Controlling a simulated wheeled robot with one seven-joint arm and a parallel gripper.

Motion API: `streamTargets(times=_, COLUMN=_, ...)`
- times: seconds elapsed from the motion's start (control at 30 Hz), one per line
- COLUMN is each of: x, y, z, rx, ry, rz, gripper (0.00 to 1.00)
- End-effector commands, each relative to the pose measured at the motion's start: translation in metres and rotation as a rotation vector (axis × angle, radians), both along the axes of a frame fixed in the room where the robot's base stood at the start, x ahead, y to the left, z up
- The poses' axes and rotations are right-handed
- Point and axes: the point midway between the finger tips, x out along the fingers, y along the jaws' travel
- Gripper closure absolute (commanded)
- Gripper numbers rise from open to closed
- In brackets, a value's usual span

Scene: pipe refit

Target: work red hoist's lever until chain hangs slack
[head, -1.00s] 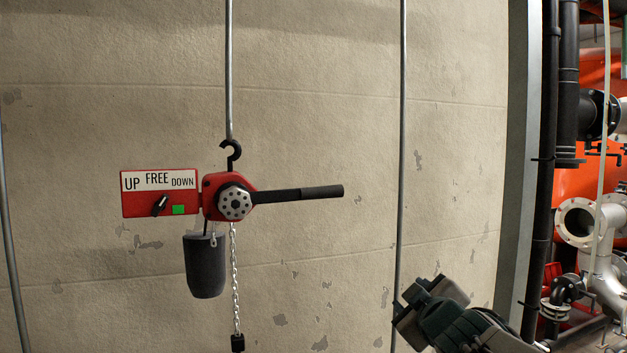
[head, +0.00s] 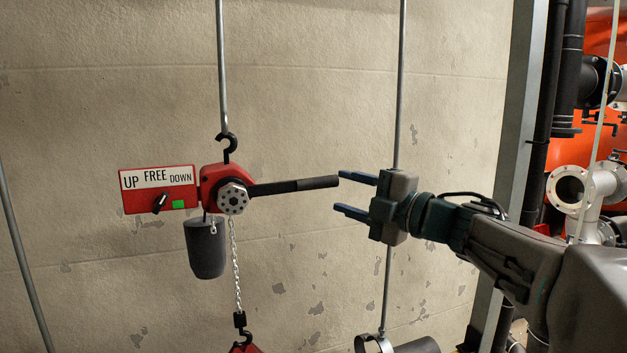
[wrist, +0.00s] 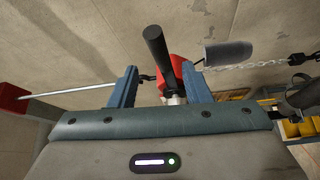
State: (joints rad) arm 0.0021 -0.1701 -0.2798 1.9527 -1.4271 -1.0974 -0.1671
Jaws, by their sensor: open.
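The red hoist (head: 216,180) hangs by a black hook from a grey rod at the wall. Its black lever (head: 296,186) points right, almost level. A red plate (head: 129,203) at its left reads UP, FREE, DOWN and carries a black selector knob (head: 161,202) and a green square; I cannot tell its setting surely. The chain (head: 235,265) runs down, nearly straight, to a black link and a red block (head: 244,348) cut by the frame. My gripper (head: 340,191) is open at the lever's free end. In the wrist view the lever (wrist: 159,52) shows between the fingers; contact is unclear.
A grey chain bucket (head: 205,249) hangs below the hoist. A thin vertical rod (head: 402,80) passes behind my gripper. A pipe end (head: 372,345) shows at the bottom. Pipes and a flanged fitting (head: 568,190) stand at the right. The wall around the lever is clear.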

Motion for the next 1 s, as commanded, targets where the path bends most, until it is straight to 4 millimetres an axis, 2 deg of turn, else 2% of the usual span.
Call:
streamTargets(times=0.67, x=0.053, y=0.055, z=0.005, rx=0.001, ry=0.004, rz=0.000, gripper=0.56)
streamTargets(times=1.0, x=0.053, y=0.059, z=-0.037, rx=0.110, ry=0.034, rz=0.000, gripper=0.56)
